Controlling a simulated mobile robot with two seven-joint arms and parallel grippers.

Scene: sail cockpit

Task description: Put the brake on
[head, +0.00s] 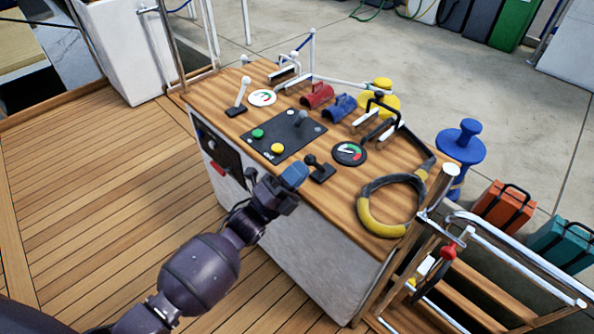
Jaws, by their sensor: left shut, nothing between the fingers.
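A wooden-topped console (200,98) carries several controls, and I cannot tell which one is the brake. A white lever (242,92) on a black base stands at the left end. A short black lever (318,165) on a black base sits near the front edge. My left gripper (294,175) is shut and empty at the console's front edge, just left of the black lever. Whether it touches the lever is unclear. My right gripper is not in view.
Red (317,95) and blue (339,107) handled blocks, two round gauges and a yellow-grey ring (392,205) occupy the top. A metal rail with a red-knobbed lever (448,252) stands at the right. The plank deck (90,190) at left is clear.

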